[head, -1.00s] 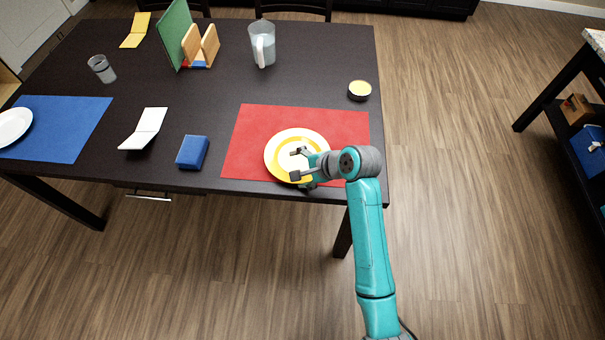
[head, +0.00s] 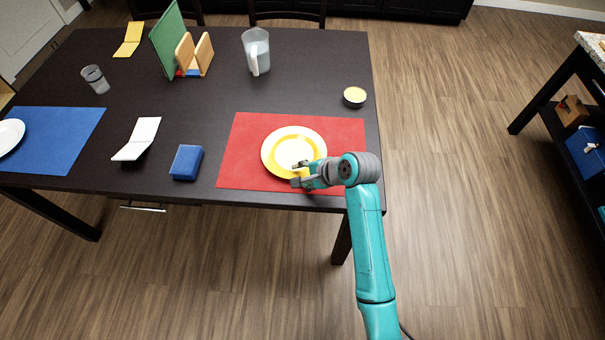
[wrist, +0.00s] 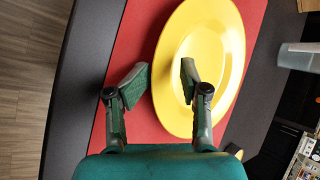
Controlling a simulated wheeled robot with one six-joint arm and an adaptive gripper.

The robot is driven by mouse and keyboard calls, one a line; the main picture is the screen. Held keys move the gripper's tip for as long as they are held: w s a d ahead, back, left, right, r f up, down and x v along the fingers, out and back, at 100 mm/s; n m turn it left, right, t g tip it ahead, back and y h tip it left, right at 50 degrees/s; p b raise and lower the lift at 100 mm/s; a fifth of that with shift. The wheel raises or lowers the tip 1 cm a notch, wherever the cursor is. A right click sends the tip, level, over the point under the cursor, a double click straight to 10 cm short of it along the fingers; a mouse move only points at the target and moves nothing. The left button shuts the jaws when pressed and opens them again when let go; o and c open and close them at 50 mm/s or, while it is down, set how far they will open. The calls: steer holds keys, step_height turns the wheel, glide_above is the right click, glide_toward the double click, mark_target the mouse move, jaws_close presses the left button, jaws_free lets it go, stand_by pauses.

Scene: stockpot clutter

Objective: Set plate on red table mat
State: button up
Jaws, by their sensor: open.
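The yellow and white plate (head: 286,146) lies flat on the red table mat (head: 240,170), within its edges, in the head view. My gripper (head: 300,173) is over the plate's near right rim, with its fingers apart. In the wrist view the plate (wrist: 222,50) fills the upper middle, with the red mat (wrist: 135,45) around it. My gripper (wrist: 163,80) is open there, one finger over the plate and the other over the mat just outside the rim. No part of the plate looks pinched. Whether a finger touches the plate I cannot tell.
A blue sponge-like block (head: 187,162) and a white folded card (head: 138,138) lie left of the mat. A small bowl (head: 354,97) and a pitcher (head: 257,52) stand behind it. A blue mat (head: 60,150) holds a white plate (head: 10,136) at far left.

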steer(key=shift+v, duration=4)
